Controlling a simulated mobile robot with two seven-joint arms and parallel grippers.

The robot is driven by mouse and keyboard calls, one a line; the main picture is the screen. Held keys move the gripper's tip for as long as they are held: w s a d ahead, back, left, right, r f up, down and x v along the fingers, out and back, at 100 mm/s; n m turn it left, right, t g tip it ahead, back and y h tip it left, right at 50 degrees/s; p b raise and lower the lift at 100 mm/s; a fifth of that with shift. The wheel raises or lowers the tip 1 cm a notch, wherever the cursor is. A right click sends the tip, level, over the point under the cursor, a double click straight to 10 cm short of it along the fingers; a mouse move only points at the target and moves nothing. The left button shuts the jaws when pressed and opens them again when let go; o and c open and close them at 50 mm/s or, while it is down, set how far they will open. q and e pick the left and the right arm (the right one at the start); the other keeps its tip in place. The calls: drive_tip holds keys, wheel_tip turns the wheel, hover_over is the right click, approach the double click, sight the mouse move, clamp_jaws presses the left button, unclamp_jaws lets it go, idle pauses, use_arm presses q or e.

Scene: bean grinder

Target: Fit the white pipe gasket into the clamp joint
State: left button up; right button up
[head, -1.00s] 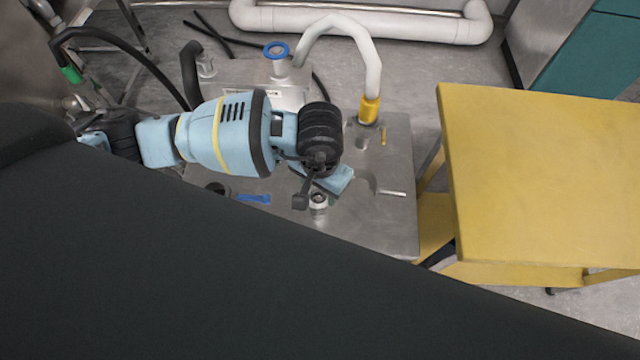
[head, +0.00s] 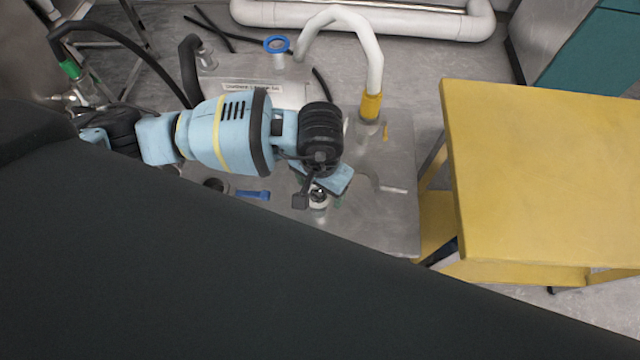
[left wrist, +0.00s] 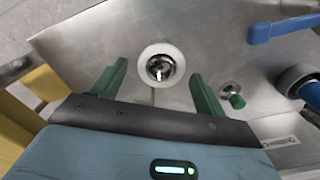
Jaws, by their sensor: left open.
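In the left wrist view a white ring, the gasket (left wrist: 177,53), surrounds a shiny rounded metal end (left wrist: 160,68) on the steel surface. I cannot tell whether the ring is seated on it. In the head view a short metal pipe end (head: 318,201) stands just below my left gripper (head: 317,188), partly covered by it. The left gripper's green fingers are apart, with the ring between and just beyond their tips in the left wrist view (left wrist: 158,70). They hold nothing. I cannot make out a separate clamp joint. My right gripper is out of view.
The steel machine top (head: 390,220) carries a blue handle (head: 253,195), a dark round port (head: 215,185) and a white hose with a yellow collar (head: 370,105). A blue-rimmed fitting (head: 277,45) stands behind. A yellow table (head: 545,170) is at right.

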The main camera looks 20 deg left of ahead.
use_arm(q)
drive_tip(key=shift+r, duration=0.25)
wheel_tip(320, 180, up, 6)
drive_tip(key=shift+r, duration=0.65)
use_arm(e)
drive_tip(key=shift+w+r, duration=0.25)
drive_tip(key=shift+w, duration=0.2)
